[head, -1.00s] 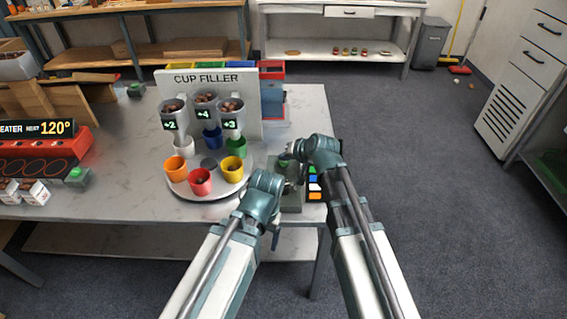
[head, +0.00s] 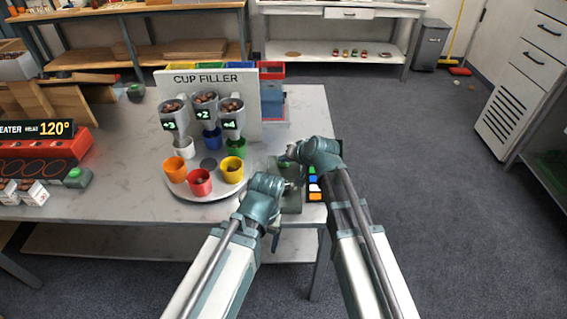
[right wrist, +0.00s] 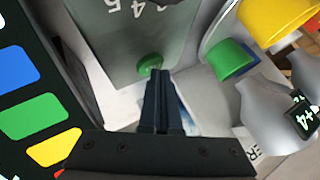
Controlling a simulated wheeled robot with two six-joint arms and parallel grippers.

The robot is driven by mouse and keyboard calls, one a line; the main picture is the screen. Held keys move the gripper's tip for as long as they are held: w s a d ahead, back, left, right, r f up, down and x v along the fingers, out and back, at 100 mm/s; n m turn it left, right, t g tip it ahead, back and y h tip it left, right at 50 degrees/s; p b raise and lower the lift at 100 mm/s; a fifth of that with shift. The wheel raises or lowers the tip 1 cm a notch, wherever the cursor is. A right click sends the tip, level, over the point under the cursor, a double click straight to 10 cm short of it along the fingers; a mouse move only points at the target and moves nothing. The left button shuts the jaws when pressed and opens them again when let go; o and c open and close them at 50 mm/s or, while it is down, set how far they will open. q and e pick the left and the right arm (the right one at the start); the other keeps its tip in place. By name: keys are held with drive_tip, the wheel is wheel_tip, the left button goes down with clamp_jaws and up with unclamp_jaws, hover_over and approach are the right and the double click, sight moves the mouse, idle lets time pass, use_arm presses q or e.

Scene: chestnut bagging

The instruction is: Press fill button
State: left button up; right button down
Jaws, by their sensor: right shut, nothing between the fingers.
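The green fill button (right wrist: 150,65) sits at the edge of a grey-green box (right wrist: 135,28) in the right wrist view; the box also shows in the head view (head: 291,201). My right gripper (right wrist: 162,76) is shut and empty, its tips right by the button; contact cannot be told. In the head view my right gripper (head: 287,157) covers most of the button. The cup filler (head: 213,79) has three chestnut hoppers marked +3, +2 and +4.
A round tray (head: 205,196) holds several coloured cups, including a red cup (head: 199,183) and a yellow cup (head: 232,170). A panel of coloured squares (head: 315,184) stands right of the box. The heater (head: 40,150) is at the left. Floor right of the table is mostly clear.

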sight(285, 165)
idle(0.3)
drive_tip(key=shift+r+p, duration=0.8)
drive_tip(key=shift+r, duration=0.1)
wheel_tip(285, 165, up, 5)
drive_tip(key=p, duration=0.5)
idle(0.5)
